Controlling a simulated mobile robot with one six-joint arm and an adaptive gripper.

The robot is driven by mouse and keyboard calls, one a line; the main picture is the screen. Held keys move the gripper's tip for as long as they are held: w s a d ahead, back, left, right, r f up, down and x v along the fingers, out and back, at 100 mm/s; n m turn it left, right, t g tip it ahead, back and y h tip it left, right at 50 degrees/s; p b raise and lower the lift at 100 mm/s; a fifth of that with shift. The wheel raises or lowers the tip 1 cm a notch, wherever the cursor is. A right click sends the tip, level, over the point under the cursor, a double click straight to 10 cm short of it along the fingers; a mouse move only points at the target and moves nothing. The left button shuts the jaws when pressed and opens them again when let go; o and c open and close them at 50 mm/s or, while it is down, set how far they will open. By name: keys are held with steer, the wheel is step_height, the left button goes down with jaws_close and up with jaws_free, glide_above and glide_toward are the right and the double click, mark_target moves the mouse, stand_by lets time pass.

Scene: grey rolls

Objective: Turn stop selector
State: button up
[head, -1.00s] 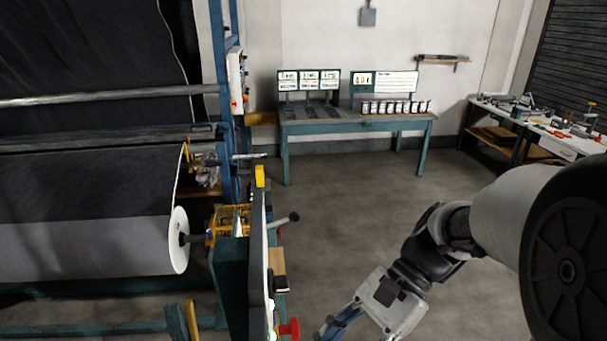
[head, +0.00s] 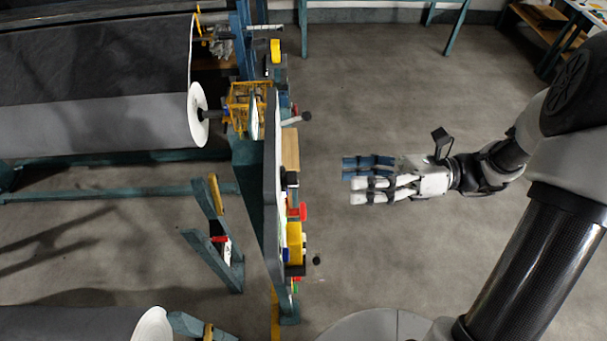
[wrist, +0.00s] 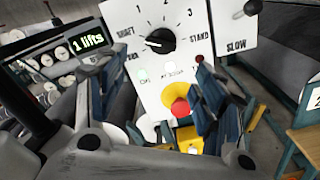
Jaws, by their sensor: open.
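The selector is a black round knob (wrist: 160,40) with a white pointer, on a white panel (wrist: 137,16) marked 1, 2, 3, SHAFT and STAND. Its pointer faces left; I cannot tell the exact mark. In the head view the panel (head: 271,185) is seen nearly edge-on, with a black knob (head: 291,180) jutting from its right face. My gripper (head: 352,181) is open and empty, to the right of the panel and apart from it, pointing left at it. In the wrist view its blue fingers (wrist: 152,85) spread below and either side of the knob.
A red mushroom button (wrist: 180,100) sits below the knob, with a yellow part (wrist: 197,139) under it. A second panel marked SLOW (wrist: 235,35) carries a lever. A display reads "1 lifts" (wrist: 88,44). A grey roll (head: 100,125) lies left of the panel. Floor right of the panel is clear.

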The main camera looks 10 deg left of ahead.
mark_target(289, 179)
steer(key=p+x, duration=0.1)
steer(key=x, duration=0.9)
steer(key=shift+s+a, duration=0.1)
steer(key=c, duration=1.1)
